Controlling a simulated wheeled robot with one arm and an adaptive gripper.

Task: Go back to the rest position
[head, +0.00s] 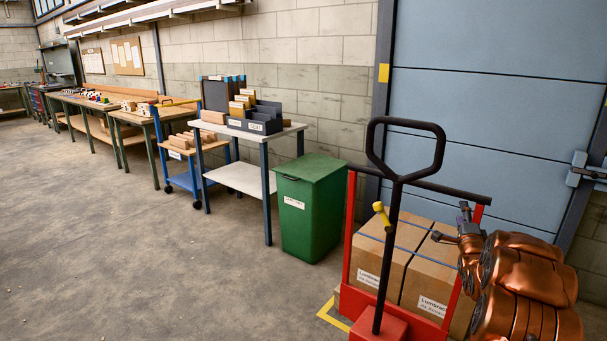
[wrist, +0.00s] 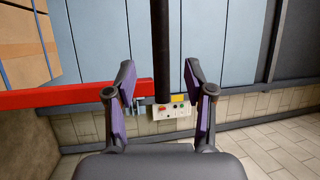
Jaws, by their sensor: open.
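My gripper (wrist: 158,75) is open and empty in the wrist view. Its two dark fingers with purple inner pads stand apart. A black upright bar (wrist: 160,45) shows between and beyond them; I cannot tell how far off it is. In the head view my copper-coloured arm is folded at the lower right. The dark gripper (head: 451,222) points left there, in front of the cardboard boxes on the pallet truck. I cannot tell its exact distance from them.
A red pallet truck (head: 392,328) with a black handle carries cardboard boxes (head: 375,262) close by. A green bin (head: 312,215) and a white table (head: 246,179) stand to its left. A blue door (head: 480,110) is behind. The floor (head: 120,250) at left is clear.

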